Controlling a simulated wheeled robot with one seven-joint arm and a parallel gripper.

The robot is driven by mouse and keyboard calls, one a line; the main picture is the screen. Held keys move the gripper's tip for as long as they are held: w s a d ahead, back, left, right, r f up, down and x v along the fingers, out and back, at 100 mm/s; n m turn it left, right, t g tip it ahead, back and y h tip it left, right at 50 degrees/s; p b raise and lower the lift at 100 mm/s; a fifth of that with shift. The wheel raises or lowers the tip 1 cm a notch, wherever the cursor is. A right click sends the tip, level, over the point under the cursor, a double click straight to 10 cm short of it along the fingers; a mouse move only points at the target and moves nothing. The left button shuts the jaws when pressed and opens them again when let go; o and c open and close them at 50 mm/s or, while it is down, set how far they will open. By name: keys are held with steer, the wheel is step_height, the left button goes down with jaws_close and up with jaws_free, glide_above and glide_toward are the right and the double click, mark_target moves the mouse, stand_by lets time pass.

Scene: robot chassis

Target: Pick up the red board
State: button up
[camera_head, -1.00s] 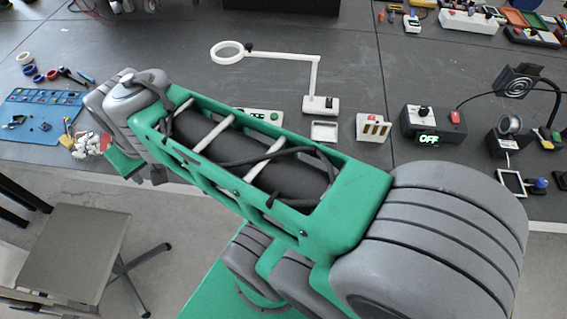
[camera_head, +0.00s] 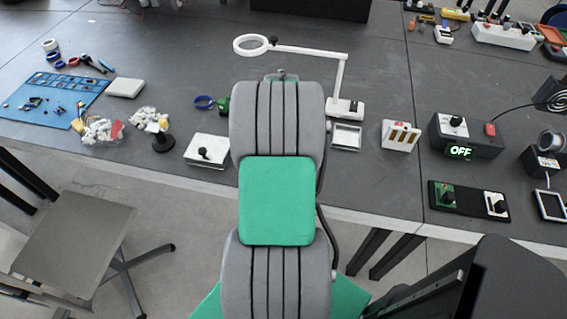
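I cannot pick out a red board for certain. A small flat red piece (camera_head: 117,130) lies beside a pile of white bits at the left front of the table. My arm, green and grey, rises through the middle of the head view and hides part of the table behind it. I cannot make out my gripper or its fingers. A dark shape enters at the lower right, and I cannot tell whether it is part of me.
The dark grey table (camera_head: 190,50) holds a blue mat (camera_head: 60,112), a magnifier lamp (camera_head: 345,85), a white box (camera_head: 207,150) and an "OFF" control box (camera_head: 465,135). A chair (camera_head: 75,235) stands at the lower left. The back-left tabletop is mostly clear.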

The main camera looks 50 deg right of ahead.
steer(key=shift+f, duration=0.35)
steer(key=c, duration=1.6)
steer(key=shift+d+r+b, duration=0.1)
steer(key=shift+r+b, duration=0.35)
steer(key=shift+r, duration=1.1)
steer(key=s+a+r, duration=0.3)
steer(key=a+r, duration=0.2)
steer(key=a, duration=0.1)
steer(key=s+a+r+b, duration=0.1)
steer(key=s+a+r, duration=0.1)
steer(key=a+r, duration=0.3)
steer(key=shift+s+a, duration=0.4)
steer(key=shift+a, duration=0.6)
steer(key=shift+w, duration=0.1)
